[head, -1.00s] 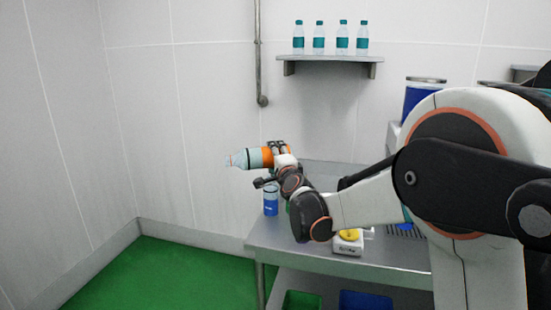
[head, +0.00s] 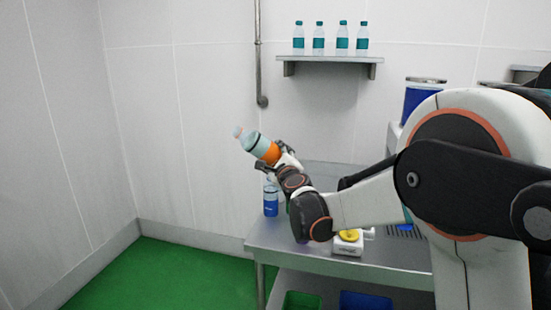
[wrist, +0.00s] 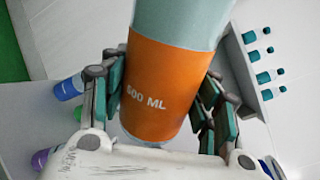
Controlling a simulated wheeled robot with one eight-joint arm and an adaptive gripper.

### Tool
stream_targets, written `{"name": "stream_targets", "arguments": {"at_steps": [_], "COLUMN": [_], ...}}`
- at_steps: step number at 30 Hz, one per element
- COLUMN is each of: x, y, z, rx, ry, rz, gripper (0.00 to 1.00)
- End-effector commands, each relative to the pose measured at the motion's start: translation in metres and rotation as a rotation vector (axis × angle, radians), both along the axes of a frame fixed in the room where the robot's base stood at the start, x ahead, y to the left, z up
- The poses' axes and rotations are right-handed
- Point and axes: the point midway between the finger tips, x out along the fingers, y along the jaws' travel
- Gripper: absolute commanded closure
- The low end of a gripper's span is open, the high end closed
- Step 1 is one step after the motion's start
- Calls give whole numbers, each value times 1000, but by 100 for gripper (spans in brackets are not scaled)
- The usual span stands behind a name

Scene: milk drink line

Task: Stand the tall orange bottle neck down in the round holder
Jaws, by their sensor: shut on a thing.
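The tall orange bottle (head: 255,144) is pale and see-through with an orange band; it also shows in the wrist view (wrist: 160,85), where the band reads "500 ML". My gripper (head: 275,159) is shut on it around the orange band, with pads on both sides in the wrist view (wrist: 165,95). The bottle is in the air above the table's left end, tilted, its neck pointing up and left. I cannot clearly make out the round holder; a white block with a round yellow top (head: 349,236) stands on the table, partly behind my arm.
A blue-labelled bottle (head: 270,203) stands on the steel table (head: 380,264) just below my gripper. In the wrist view, blue (wrist: 68,88) and purple (wrist: 40,158) items show at left. A wall shelf (head: 325,59) holds several teal-labelled bottles. Left of the table is open floor.

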Motion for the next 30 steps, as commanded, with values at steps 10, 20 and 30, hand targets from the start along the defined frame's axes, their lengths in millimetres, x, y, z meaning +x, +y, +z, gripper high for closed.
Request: {"name": "stream_targets", "arguments": {"at_steps": [10,20,30], "x": [0,0,0], "y": [0,0,0], "z": [0,0,0], "rx": [394,608,910], "ry": [59,92,137], "rz": [0,0,-1], "gripper": [62,62,62]}}
